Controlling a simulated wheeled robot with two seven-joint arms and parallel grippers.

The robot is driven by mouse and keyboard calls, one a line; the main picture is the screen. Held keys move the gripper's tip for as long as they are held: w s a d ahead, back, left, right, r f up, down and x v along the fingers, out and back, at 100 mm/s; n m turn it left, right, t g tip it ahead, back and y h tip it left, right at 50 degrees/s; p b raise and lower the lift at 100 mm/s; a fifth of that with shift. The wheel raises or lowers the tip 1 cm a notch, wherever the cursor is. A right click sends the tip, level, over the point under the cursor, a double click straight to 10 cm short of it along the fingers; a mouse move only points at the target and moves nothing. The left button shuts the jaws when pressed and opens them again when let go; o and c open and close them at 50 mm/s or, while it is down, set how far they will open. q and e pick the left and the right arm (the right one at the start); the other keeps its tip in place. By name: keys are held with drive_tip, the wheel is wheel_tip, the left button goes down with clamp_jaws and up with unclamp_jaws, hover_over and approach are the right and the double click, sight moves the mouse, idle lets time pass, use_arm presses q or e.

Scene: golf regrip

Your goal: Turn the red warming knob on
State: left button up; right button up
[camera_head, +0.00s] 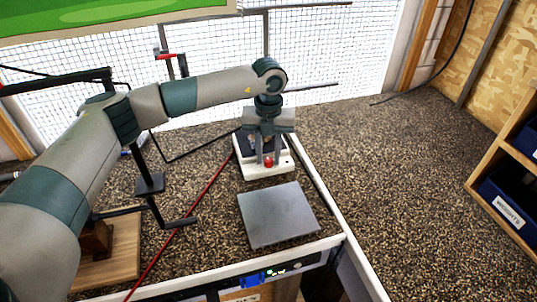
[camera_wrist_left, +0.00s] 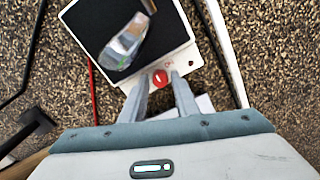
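The red warming knob (camera_head: 268,162) sits on the front of a white warming unit (camera_head: 250,170) with a dark top. In the left wrist view the knob (camera_wrist_left: 160,78) shows just beyond and between the fingertips of my left gripper (camera_wrist_left: 160,84). The gripper points down at the unit's front, and its two fingers are apart with a gap between them. In the head view my left gripper (camera_head: 268,158) hangs over the knob. I cannot tell whether the fingers touch it. My right gripper is not in view.
A shiny metallic club head (camera_wrist_left: 125,42) lies on the unit's dark top (camera_wrist_left: 95,25). A grey square plate (camera_head: 278,215) lies in front of the unit. A red shaft (camera_head: 190,220) runs along the left. A black stand (camera_head: 150,184) is further left. The speckled surface at right is clear.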

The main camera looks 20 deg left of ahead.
use_arm(q)
wheel_tip(320, 180, up, 8)
drive_tip(key=b, duration=0.3)
wheel_tip(320, 180, up, 9)
drive_tip(key=b, duration=0.2)
hover_over(269, 159)
drive_tip(key=shift+s+r, duration=0.15)
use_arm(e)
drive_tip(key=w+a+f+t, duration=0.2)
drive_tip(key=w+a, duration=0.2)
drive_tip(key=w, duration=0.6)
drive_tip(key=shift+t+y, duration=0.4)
